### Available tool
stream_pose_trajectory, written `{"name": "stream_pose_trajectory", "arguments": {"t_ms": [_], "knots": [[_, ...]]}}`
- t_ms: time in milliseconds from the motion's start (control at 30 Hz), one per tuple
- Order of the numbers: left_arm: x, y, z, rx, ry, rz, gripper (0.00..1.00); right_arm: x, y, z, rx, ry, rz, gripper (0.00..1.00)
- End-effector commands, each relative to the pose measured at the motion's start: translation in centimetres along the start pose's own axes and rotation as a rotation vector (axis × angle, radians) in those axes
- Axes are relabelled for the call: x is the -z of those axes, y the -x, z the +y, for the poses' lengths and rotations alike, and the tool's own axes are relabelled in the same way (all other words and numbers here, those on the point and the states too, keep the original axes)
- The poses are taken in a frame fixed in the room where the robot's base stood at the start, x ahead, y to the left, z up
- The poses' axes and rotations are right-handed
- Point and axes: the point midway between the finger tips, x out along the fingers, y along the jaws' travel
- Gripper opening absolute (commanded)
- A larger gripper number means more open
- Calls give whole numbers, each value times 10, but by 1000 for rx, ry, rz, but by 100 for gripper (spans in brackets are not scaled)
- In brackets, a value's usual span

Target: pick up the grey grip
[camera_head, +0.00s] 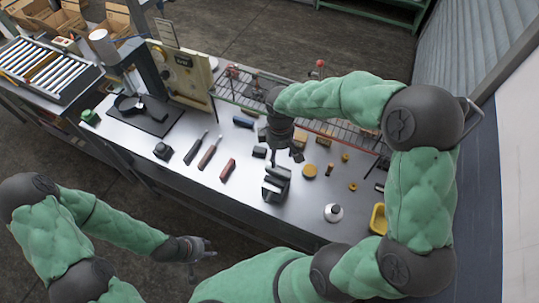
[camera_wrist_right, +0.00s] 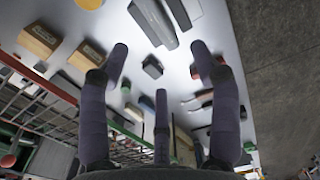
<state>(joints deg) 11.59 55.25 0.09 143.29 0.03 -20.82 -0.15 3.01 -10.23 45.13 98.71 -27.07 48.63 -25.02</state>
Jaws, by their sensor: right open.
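No piece can be named the grey grip for certain. A small dark grey block (camera_head: 259,152) lies on the bench just left of my right gripper (camera_head: 284,158). It also shows in the right wrist view (camera_wrist_right: 152,67), between the spread fingertips and apart from them. My right gripper is open and empty above the bench. A larger grey vise-like block (camera_head: 277,183) sits just in front of it, and at the top of the wrist view (camera_wrist_right: 155,20). My left gripper (camera_head: 206,256) is open and empty, off the front edge of the bench.
The metal bench (camera_head: 200,190) also holds a red-brown grip (camera_head: 228,170), long-handled tools (camera_head: 209,151), a black block (camera_head: 163,151), a white-topped bottle (camera_head: 333,212) and a yellow tray (camera_head: 378,219). A wire rack (camera_head: 235,92) runs along the back. The front-left bench area is clear.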

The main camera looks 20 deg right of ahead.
Motion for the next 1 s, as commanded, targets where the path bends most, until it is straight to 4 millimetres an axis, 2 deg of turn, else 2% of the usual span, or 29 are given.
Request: {"name": "stream_pose_trajectory", "arguments": {"t_ms": [133,400,667,900,1000], "knots": [[-2,0,0,0,0,-4,40,-1,-8,0,0,0,-3,63],[-2,-2,-1,0,0,-4,40,-1,-46,1,0,-1,-2,63],[-2,-1,-1,0,0,-4,40,-2,-63,2,1,0,-2,63],[-2,-1,0,0,0,-3,40,-5,-96,5,1,0,-2,63],[-2,-1,-1,0,0,-3,40,-5,-104,5,0,0,-1,63]]}}
